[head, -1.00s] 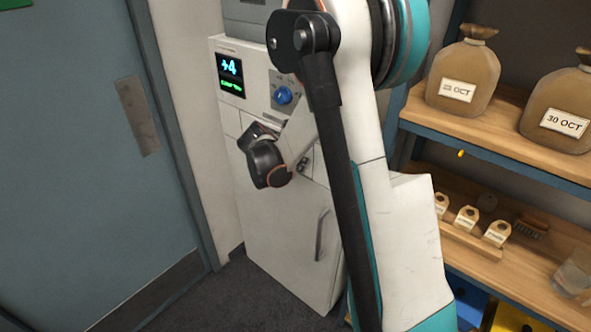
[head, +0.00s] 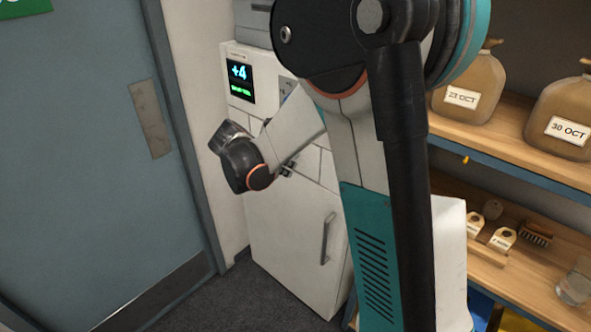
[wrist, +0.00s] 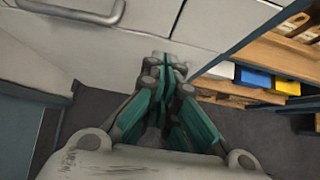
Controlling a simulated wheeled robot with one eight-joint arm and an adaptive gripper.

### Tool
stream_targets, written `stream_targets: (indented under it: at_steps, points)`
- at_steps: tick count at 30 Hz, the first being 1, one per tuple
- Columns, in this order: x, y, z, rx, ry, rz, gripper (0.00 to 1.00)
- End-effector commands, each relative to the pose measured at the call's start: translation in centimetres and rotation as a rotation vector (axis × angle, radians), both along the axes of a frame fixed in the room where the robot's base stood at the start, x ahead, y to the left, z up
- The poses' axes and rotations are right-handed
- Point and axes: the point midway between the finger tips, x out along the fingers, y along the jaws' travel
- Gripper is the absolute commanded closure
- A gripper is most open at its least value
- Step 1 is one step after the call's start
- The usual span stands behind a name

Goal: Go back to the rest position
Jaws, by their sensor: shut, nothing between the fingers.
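My gripper (wrist: 168,85) shows in the wrist view with its teal-and-grey fingers together and nothing between them. It points at the lower part of the white cabinet, over the dark floor. In the head view my arm crosses the middle of the picture, and the gripper's fingers cannot be made out there. The white cabinet (head: 290,235) stands behind my arm, its lit display (head: 240,80) reading +4 above a green line. A vertical handle (head: 328,238) is on its lower door. The handle also shows in the wrist view (wrist: 75,12).
A grey-blue door (head: 80,150) is on the left. Wooden shelves (head: 480,135) on the right hold sacks, including one labelled 30 OCT (head: 565,120). Below are tagged items, a brush (head: 536,233) and a glass (head: 575,283). Blue (wrist: 254,78) and yellow (wrist: 286,86) bins sit low. Floor (head: 255,290) before the cabinet is clear.

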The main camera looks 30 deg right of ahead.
Motion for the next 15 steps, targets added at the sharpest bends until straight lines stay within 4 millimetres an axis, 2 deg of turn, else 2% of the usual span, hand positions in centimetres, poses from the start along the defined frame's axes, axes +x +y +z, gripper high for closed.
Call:
stream_targets:
  at_steps: [4,15]
  points:
    - [-0.3,0.9,1.0,0.0,0.0,0.0,1.0]
    - [-1.1,1.5,1.5,0.036,-0.045,-0.031,1.0]
